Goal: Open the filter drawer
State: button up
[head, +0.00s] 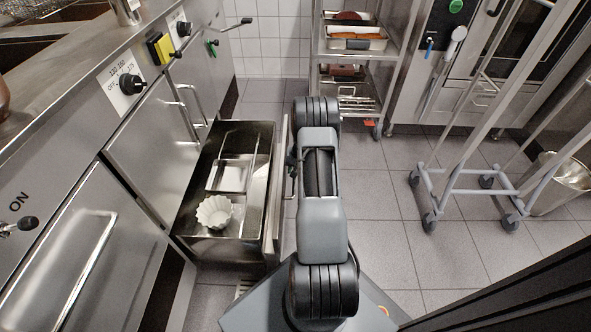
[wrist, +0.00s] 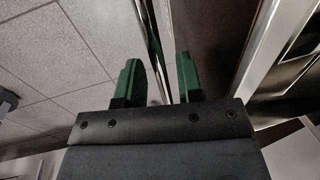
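The filter drawer (head: 272,205) is a steel drawer, and in the head view it stands pulled well out of the cabinet at the left. A white fluted bowl (head: 214,211) and a shallow metal pan (head: 229,176) are inside it. My arm stretches along the outer side of the drawer front. My gripper's green fingers show in the wrist view (wrist: 158,72). They are spread apart, with a thin shiny metal edge running between them. I cannot tell whether either finger touches that edge. In the head view the fingers are mostly hidden by my arm.
Steel cabinets with handles and knobs line the left. A rack (head: 356,60) with loaf tins stands at the back. A wheeled trolley frame (head: 470,187) and a metal bucket (head: 556,185) are at the right. Tiled floor (head: 385,195) is clear between my arm and the trolley.

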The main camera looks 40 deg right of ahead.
jog(key=shift+o, duration=0.4)
notch_tip(320, 180, up, 14)
jog(key=s+d+p, duration=0.2)
jog(key=p, duration=0.3)
jog(key=shift+f, duration=0.2)
jog(key=a+r+n+p, duration=0.1)
jog(key=a+r+p, duration=0.5)
jog(key=r, duration=0.5)
jog(key=s+a+r+n+h+p, duration=0.15)
jog(key=a+r+p, duration=0.4)
jog(key=r, duration=0.55)
jog(key=a+r+n+y+p, duration=0.1)
jog(key=a+r+n+p, duration=0.1)
jog(key=a+r+p, duration=0.65)
jog(key=s+a+r+n+p, duration=0.1)
jog(key=s+a+r+p, duration=0.3)
jog(key=r, duration=0.3)
jog(key=s+a+r+n+t+p, duration=0.1)
jog(key=s+a+r+n+p, duration=0.1)
jog(key=r, duration=0.6)
jog(key=s+a+r+n+t+h+p, duration=0.1)
jog(key=s+a+r+p, duration=0.4)
jog(key=s+a+r, duration=0.1)
notch_tip(320, 180, up, 2)
jog(key=shift+s+r+p, duration=0.2)
jog(key=shift+s+p, duration=0.15)
jog(key=shift+s, duration=0.55)
